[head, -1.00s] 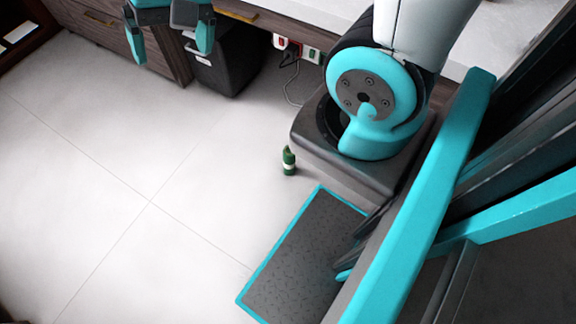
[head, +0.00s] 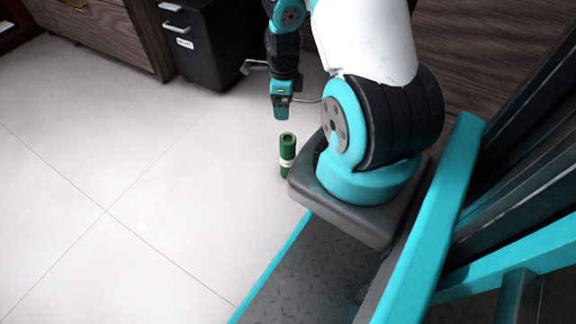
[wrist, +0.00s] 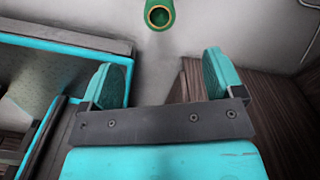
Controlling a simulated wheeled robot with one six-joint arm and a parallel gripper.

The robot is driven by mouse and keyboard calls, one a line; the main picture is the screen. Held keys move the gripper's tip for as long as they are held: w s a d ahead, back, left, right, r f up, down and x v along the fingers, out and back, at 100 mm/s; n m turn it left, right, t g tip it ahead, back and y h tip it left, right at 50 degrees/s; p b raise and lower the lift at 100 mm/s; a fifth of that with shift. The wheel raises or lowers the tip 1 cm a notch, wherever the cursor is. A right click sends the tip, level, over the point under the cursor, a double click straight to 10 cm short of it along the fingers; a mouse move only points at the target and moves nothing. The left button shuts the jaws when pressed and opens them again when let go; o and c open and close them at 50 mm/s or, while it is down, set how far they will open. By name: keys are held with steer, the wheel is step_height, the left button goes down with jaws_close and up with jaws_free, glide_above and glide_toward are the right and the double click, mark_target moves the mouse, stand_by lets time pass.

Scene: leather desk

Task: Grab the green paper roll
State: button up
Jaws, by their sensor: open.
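The green paper roll (head: 287,156) stands upright on the pale tiled floor, close to the left side of my base in the head view. It has a white band around its lower part. In the wrist view its round, hollow top (wrist: 159,15) shows at the upper edge, beyond the fingers and roughly centred between them. My gripper (head: 281,113) is just above and behind the roll in the head view, pointing down. In the wrist view my gripper (wrist: 160,82) has its two teal fingers wide apart with nothing between them.
A black drawer cabinet (head: 200,50) stands at the back, beside a dark wooden desk front (head: 110,35). A wooden panel (wrist: 275,120) is close to the right finger in the wrist view. The floor (head: 120,170) to the left is clear.

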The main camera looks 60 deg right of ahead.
mark_target(286, 138)
step_height(286, 138, down, 12)
steer(key=b, duration=0.7)
steer(key=shift+f, duration=0.1)
steer(key=f+b, duration=0.5)
steer(key=shift+s+f, duration=0.2)
steer(key=shift+s, duration=0.1)
steer(key=shift+r, duration=0.15)
steer(key=c, duration=1.4)
